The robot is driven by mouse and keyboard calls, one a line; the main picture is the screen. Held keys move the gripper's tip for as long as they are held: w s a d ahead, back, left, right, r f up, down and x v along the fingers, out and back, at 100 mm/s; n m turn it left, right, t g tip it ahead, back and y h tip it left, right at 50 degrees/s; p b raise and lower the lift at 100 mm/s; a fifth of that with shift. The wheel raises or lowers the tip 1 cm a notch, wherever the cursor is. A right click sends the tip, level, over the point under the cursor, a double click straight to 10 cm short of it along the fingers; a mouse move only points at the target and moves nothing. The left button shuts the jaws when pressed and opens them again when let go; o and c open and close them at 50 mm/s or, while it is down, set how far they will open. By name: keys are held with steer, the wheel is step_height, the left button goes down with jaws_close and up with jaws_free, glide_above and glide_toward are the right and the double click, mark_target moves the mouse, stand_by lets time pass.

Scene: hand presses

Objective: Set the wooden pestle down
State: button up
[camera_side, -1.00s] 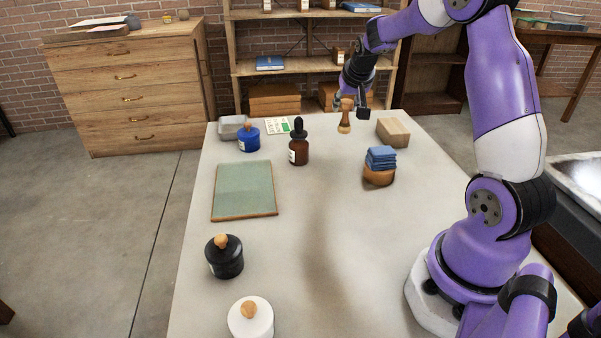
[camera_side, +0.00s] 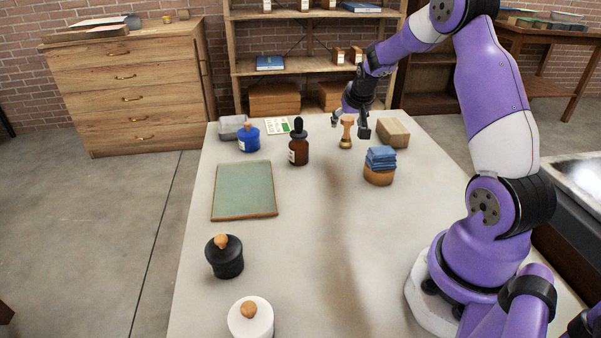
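The wooden pestle (camera_side: 346,133) stands upright at the far part of the table (camera_side: 300,225), between the brown dropper bottle and a wooden block. Its lower end appears to rest on the tabletop. My gripper (camera_side: 350,130) is at the pestle's upper part, with its two dark fingers spread wide on either side. Clear space shows between the fingers and the pestle, so the gripper looks open.
A brown dropper bottle (camera_side: 298,146) stands left of the pestle. A wooden block (camera_side: 393,132) and a wooden bowl with folded blue cloths (camera_side: 380,158) are to the right. A blue jar (camera_side: 248,138), green mat (camera_side: 244,190), black jar (camera_side: 224,257) and white jar (camera_side: 251,320) line the left side.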

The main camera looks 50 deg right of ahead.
steer(key=shift+r, duration=0.25)
steer(key=w+a+v, duration=0.1)
steer(key=v, duration=1.2)
steer(key=s+a+n+y, duration=0.2)
steer(key=s+a+n, duration=0.2)
steer(key=a, duration=0.7)
steer(key=s+a+n+y, duration=0.2)
steer(key=s+a+n, duration=0.3)
steer(key=a, duration=0.7)
steer(key=shift+s+r+t+y, duration=0.35)
steer(key=shift+s+t+y, duration=0.05)
steer(key=shift+s, duration=0.75)
